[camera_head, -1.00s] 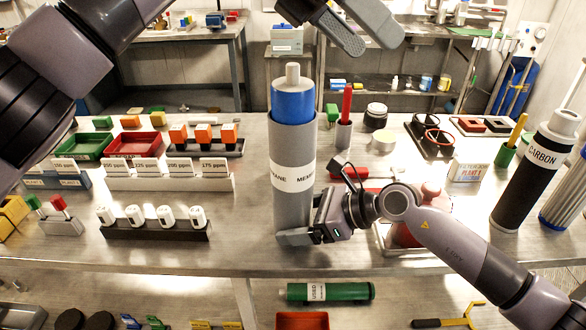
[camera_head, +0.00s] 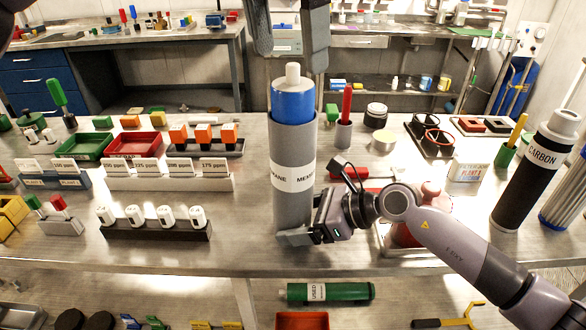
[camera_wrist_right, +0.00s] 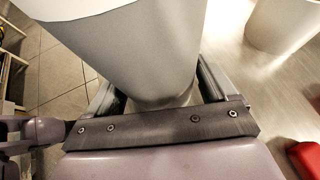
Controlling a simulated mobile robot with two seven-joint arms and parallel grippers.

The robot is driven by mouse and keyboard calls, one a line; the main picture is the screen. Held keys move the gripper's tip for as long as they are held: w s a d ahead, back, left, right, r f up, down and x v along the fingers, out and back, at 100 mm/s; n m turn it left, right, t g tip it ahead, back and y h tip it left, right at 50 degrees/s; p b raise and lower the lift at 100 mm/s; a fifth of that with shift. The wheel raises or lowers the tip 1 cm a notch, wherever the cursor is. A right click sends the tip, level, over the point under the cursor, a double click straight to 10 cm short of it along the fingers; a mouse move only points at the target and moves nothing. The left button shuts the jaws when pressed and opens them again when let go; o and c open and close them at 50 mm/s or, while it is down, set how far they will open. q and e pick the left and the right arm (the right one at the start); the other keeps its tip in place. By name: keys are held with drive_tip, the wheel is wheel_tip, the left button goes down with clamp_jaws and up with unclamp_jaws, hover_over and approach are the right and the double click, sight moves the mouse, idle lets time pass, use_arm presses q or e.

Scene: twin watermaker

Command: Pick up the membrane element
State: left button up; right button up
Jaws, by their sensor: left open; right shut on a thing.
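The membrane element is a blue cylinder (camera_head: 293,100) with a pale grey knob on top. It stands upright inside a grey housing tube (camera_head: 291,148) labelled "MEMBRANE", with its upper part showing above the rim and the rest hidden. My right gripper (camera_head: 300,236) is shut on the grey tube near its base, and the right wrist view shows the tube (camera_wrist_right: 150,50) between its fingers. My left gripper (camera_head: 290,50) is open, pointing down above the membrane element's knob, with its fingers on either side and apart from it.
A leaning black carbon cylinder (camera_head: 535,170) stands at the right. A rack of white pieces (camera_head: 155,228) stands front left, with labelled racks behind it. A red-handled tool in a grey cup (camera_head: 344,130) stands just right of the tube. A green used cylinder (camera_head: 335,292) lies on the lower shelf.

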sight(292, 84)
use_arm(q)
drive_tip(key=f, duration=0.2)
drive_tip(key=w+f, duration=0.1)
drive_tip(key=f, duration=0.4)
drive_tip(key=shift+w+d+f, duration=0.15)
drive_tip(key=shift+d+f, duration=0.1)
drive_tip(key=shift+d, duration=0.15)
drive_tip(key=shift+r, duration=0.1)
drive_tip(key=c, duration=1)
